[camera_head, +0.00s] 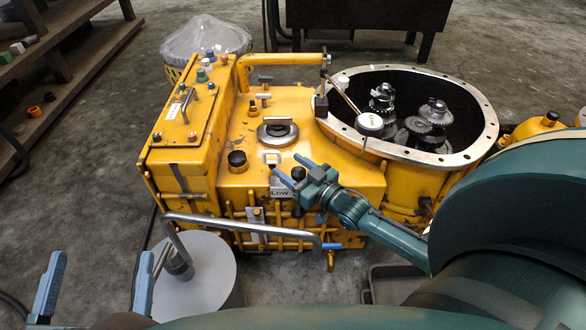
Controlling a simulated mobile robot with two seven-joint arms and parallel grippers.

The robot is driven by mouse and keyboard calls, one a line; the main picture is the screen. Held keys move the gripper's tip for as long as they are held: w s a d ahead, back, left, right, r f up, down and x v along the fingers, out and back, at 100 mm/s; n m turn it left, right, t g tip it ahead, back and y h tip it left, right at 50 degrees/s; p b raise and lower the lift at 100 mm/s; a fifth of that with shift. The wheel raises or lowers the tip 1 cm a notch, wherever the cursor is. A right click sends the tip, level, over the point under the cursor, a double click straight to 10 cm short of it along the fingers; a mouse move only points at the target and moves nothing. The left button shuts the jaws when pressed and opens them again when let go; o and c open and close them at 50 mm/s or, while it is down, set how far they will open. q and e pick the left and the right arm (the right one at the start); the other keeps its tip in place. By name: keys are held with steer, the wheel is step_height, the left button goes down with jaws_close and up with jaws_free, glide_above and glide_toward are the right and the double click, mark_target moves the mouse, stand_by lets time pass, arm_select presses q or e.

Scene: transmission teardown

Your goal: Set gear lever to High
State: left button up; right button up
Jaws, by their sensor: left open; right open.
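The yellow transmission housing (240,150) stands on the floor in the middle. I cannot tell which of these is the gear lever. No "High" marking is readable. My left gripper (97,283) is open and empty at the lower left.
A bent grey pipe (240,226) runs along the housing's front, above a grey round disc (205,275). A yellow bent pipe (280,59) and exposed gears (430,115) are farther back. Shelves (60,40) stand at the left. Bare floor lies between the shelves and housing.

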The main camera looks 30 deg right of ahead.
steer(key=shift+c, duration=0.4)
jaws_close()
steer(key=s+d+m+b, duration=0.1)
steer(key=s+d+f+m+t+b, duration=0.1)
steer(key=d, duration=0.1)
steer(key=shift+d+t, duration=0.15)
steer(key=shift+t, duration=0.15)
steer(key=d, duration=0.1)
steer(key=s+d+m+t+b, duration=0.1)
steer(key=s+d+m+b, duration=0.1)
steer(key=shift+f+t, duration=0.25)
steer(key=shift+t, duration=0.15)
steer(key=shift+s+d+r, duration=0.1)
steer(key=shift+d+r, duration=0.05)
steer(key=shift+d, duration=0.05)
arm_select(q)
steer(key=r+m+h, duration=0.1)
steer(key=w+r+m+t+h, duration=0.1)
steer(key=r, duration=0.1)
steer(key=shift+a+r+m+t+h, duration=0.1)
steer(key=shift+r+m+t+h, duration=0.2)
steer(key=shift+m+h, duration=0.1)
steer(key=shift+f, duration=0.1)
arm_select(e)
steer(key=shift+o, duration=0.4)
jaws_free()
